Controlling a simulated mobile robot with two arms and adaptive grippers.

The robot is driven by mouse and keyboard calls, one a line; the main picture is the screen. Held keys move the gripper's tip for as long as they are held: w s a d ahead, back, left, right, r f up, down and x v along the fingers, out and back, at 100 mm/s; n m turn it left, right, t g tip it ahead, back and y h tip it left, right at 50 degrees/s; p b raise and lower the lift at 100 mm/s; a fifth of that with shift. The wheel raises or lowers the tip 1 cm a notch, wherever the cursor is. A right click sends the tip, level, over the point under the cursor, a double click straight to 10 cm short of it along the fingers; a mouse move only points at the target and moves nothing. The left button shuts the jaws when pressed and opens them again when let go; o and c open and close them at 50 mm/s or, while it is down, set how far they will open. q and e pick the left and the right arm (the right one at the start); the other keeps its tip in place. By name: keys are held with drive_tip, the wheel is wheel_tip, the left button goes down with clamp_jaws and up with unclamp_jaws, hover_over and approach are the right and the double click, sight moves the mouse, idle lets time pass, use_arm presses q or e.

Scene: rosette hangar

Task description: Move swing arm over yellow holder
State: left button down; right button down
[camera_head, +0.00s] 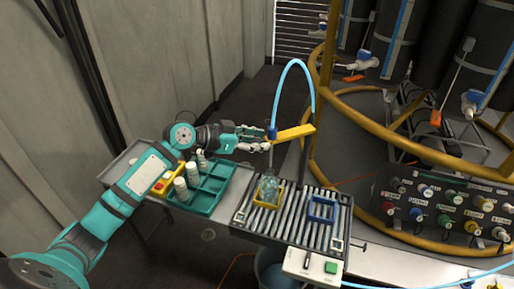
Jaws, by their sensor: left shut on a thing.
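The swing arm (295,132) is a yellow bar reaching left from the yellow frame, with a light blue hose arching up from its blue end fitting. My left gripper (262,139) is at that free end, shut on the swing arm. The gripper partly hides the held end. The yellow holder (277,202) stands on the roller conveyor, below and close to the arm's end in the picture. Clear bottle-like items (268,187) are in it. I cannot tell whether the arm's end is exactly above it. My right gripper is not in view.
An empty-looking blue holder (322,219) stands right of the yellow one on the conveyor (294,232). A teal tray (206,205) with several white bottles is at left. A control box (312,265) is at the conveyor's front. Yellow rails and a knob panel (440,205) fill the right.

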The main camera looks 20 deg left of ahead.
use_arm(q)
drive_tip(key=shift+w+a, duration=0.1)
idle(0.4)
drive_tip(key=c, duration=1.2)
unclamp_jaws()
drive_tip(key=shift+o, duration=0.2)
drive_tip(key=v, duration=1.2)
